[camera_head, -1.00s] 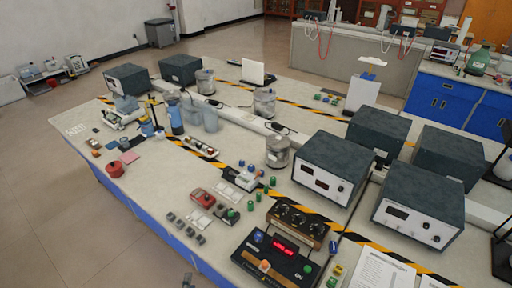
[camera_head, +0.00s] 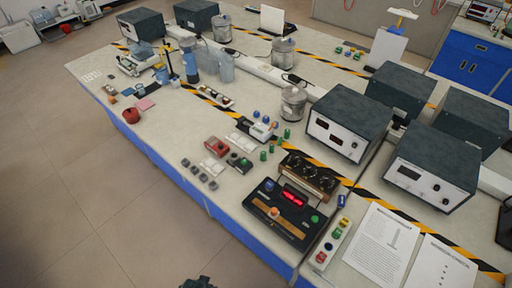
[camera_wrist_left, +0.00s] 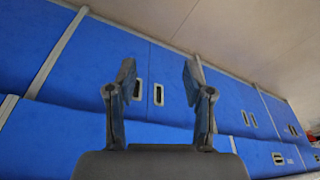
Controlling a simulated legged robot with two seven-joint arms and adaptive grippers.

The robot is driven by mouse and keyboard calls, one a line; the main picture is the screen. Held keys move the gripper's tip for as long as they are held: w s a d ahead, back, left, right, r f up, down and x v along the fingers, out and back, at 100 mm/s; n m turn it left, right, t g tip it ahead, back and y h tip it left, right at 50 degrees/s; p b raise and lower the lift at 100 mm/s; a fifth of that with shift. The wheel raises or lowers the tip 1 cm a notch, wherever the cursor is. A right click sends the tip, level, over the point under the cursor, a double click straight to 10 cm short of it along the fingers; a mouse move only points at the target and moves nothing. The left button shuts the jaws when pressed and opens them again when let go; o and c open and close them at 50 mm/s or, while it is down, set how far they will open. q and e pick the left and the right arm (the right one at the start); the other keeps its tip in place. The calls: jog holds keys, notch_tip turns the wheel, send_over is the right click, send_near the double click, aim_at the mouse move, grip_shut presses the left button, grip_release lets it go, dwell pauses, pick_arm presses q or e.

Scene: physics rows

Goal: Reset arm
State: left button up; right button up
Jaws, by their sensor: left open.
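My left gripper (camera_wrist_left: 157,85) is open and empty in the left wrist view, its two fingers spread apart. Behind the fingers are blue cabinet fronts (camera_wrist_left: 75,75) with slotted handles. In the head view, a small dark part of my own arm or gripper shows at the bottom edge, in front of the workbench; I cannot tell its jaws there. My right gripper does not show in either view.
The long workbench (camera_head: 120,160) carries a black console (camera_head: 285,217) with a red display, instrument boxes (camera_head: 348,118), a red pot (camera_head: 131,115), metal canisters (camera_head: 293,101) and paper sheets (camera_head: 382,245). The floor (camera_head: 80,220) at left is clear.

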pick_arm(q)
jog(key=s+f, duration=0.5)
jog(key=f, duration=0.3)
jog(key=s+a+f+g, duration=0.1)
jog(key=s+f, duration=0.4)
jog(key=f, duration=0.4)
jog(key=s+a+f, duration=0.1)
jog(key=s+f, duration=0.4)
jog(key=f, duration=0.3)
jog(key=shift+a+f, duration=0.15)
jog(key=shift+f, duration=0.1)
jog(key=shift+s, duration=0.1)
